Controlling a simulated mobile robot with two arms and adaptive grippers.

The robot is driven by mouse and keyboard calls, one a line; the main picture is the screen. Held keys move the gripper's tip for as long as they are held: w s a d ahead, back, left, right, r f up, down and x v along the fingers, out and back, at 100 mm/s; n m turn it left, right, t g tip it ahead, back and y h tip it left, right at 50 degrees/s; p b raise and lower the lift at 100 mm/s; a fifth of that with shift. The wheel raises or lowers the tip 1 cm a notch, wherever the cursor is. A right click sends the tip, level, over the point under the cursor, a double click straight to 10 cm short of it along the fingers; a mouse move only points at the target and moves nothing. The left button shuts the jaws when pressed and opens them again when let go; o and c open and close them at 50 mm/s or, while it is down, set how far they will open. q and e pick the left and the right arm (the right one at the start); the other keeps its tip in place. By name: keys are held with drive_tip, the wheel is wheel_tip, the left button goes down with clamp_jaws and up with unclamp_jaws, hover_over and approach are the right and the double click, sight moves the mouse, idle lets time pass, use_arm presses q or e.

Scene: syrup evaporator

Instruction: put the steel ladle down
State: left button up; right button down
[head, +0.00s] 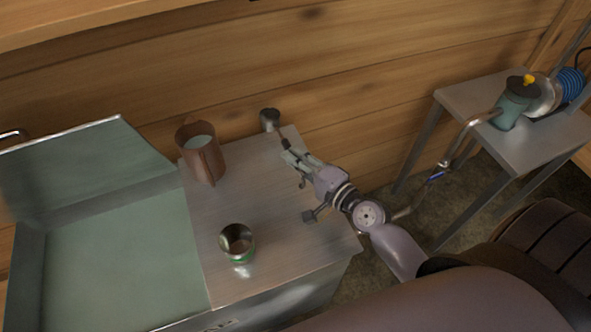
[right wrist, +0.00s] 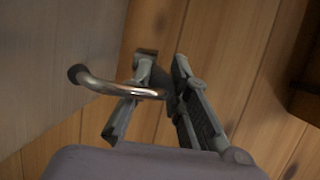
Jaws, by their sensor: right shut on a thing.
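The steel ladle (head: 270,119) shows in the head view as a small dark grey cup with a thin handle, at the back edge of the metal counter (head: 230,195). My right gripper (head: 288,156) reaches in from the right over the counter's back part and is shut on the handle. In the right wrist view a bent, shiny steel rod (right wrist: 105,86) with a dark end runs between the fingers of the right gripper (right wrist: 162,78). I cannot tell whether the ladle touches the counter. My left gripper is not in view.
A brown pitcher (head: 201,155) with pale contents stands left of the ladle. An open can (head: 237,241) with a green band stands nearer the front. A wide pan (head: 115,262) adjoins on the left. A side table (head: 540,145) holds a teal device (head: 512,108). The counter's middle is clear.

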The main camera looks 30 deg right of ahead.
wheel_tip(320, 180, down, 4)
drive_tip(key=shift+r+b, duration=0.15)
drive_tip(key=shift+b, duration=0.75)
drive_tip(key=shift+w+f, duration=0.2)
drive_tip(key=shift+w, duration=0.05)
drive_tip(key=shift+f, duration=0.2)
drive_tip(key=c, duration=1.5)
unclamp_jaws()
drive_tip(key=shift+c, duration=0.2)
drive_tip(key=shift+r, duration=0.15)
